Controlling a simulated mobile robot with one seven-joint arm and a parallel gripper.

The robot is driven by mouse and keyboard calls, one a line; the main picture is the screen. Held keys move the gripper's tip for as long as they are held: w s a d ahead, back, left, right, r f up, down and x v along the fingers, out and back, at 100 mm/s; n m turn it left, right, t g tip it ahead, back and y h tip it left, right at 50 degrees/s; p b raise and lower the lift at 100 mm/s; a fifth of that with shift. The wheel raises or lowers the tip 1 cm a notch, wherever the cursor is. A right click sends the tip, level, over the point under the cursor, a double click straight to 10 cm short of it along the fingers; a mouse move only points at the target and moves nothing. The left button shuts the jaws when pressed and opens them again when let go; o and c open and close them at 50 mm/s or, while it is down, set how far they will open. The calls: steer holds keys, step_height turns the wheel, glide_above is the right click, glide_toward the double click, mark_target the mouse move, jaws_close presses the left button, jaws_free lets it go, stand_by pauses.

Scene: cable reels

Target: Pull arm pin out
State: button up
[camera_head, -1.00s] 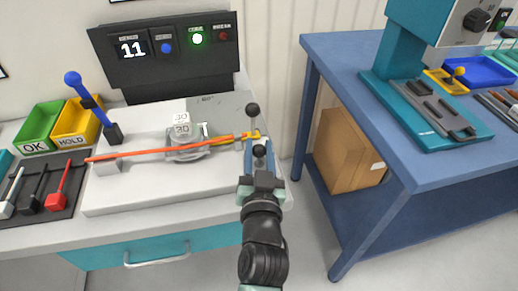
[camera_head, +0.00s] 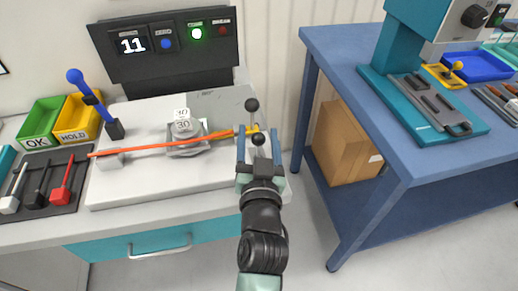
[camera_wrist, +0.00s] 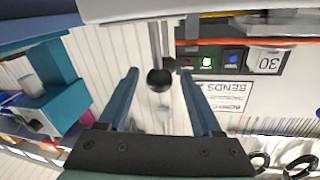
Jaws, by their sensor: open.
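A black ball knob (camera_head: 259,139) sits at the right end of the white bending plate, low by the yellow arm end (camera_head: 252,129); it looks like the arm pin. A second black ball (camera_head: 252,104) stands on a thin stem just above it. In the wrist view a black ball (camera_wrist: 159,79) lies between my fingers, with a grey stem behind it. My gripper (camera_head: 259,146) is open, its blue fingers on either side of the lower knob with gaps visible. Which ball the wrist view shows, I cannot tell for certain. The pin's shaft is hidden.
An orange cable (camera_head: 140,149) runs across the white plate (camera_head: 130,190) past a grey round former marked 30 (camera_head: 186,143). A blue lever (camera_head: 90,98) stands at left. A dark display panel (camera_head: 165,50) is behind. A blue table (camera_head: 440,150) stands right, across a gap.

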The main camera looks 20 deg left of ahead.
steer(key=b+v, duration=0.2)
steer(key=v, duration=1)
steer(key=shift+s, duration=0.35)
steer(key=shift+d, duration=0.15)
steer(key=w+d+r+t, duration=0.2)
steer(key=w+r+t, duration=0.15)
steer(key=r, duration=0.95)
steer(key=s+d+r+t+h+p, duration=0.1)
steer(key=r+p, duration=0.4)
steer(key=r, duration=0.9)
steer(key=s+d+r+m+t+h+p, duration=0.1)
steer(key=s+d+r+t+h+p, duration=0.1)
steer(key=r, duration=1.3)
steer(key=s+d+r+m+t+h+p, duration=0.1)
steer(key=d+r+t+h+p, duration=0.3)
steer(key=r+p, duration=0.4)
step_height(320, 180, up, 7)
steer(key=shift+s+d+r, duration=0.15)
steer(key=shift+d, duration=0.55)
steer(key=shift+c, duration=0.3)
